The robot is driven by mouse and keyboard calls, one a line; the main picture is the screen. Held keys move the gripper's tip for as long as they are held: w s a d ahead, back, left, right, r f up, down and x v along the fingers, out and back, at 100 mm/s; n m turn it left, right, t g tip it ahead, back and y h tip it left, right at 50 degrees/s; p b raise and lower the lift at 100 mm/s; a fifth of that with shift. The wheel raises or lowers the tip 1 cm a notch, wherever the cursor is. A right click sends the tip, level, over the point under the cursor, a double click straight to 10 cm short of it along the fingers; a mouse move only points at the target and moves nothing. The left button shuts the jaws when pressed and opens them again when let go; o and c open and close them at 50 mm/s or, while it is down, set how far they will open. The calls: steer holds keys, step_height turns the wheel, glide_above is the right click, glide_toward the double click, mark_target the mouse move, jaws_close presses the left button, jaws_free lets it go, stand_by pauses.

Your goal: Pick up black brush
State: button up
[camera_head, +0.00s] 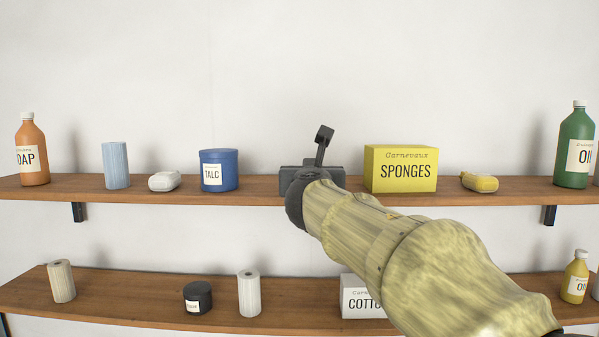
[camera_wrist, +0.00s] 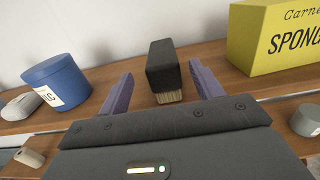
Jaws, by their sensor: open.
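The black brush (camera_wrist: 164,66) has a dark block body and pale bristles at its near end in the wrist view. It is on the upper shelf (camera_wrist: 95,108), between a blue talc tub (camera_wrist: 57,82) and a yellow sponges box (camera_wrist: 275,52). My gripper (camera_wrist: 161,69) is open, with one purple finger on each side of the brush and a visible gap to each. In the head view my gripper (camera_head: 312,180) is at the upper shelf between the tub and the box. It hides the brush there.
On the upper shelf (camera_head: 275,191) are also a light blue roll (camera_head: 115,165), a white sponge-like piece (camera_head: 164,181), a yellow one (camera_head: 479,182) and bottles at both ends. The lower shelf (camera_head: 130,308) holds rolls, a black jar (camera_head: 198,297) and a white box (camera_head: 360,298).

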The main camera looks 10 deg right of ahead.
mark_target(312, 162)
steer(key=shift+w+d, duration=0.15)
steer(key=shift+w, duration=0.7)
steer(key=shift+s, duration=0.1)
steer(key=w+p, duration=0.1)
steer(key=w, duration=0.1)
steer(key=w+d+p, duration=0.1)
steer(key=w, duration=0.1)
steer(key=shift+w+d+r, duration=0.15)
steer(key=shift+w, duration=0.55)
steer(key=shift+s, duration=0.15)
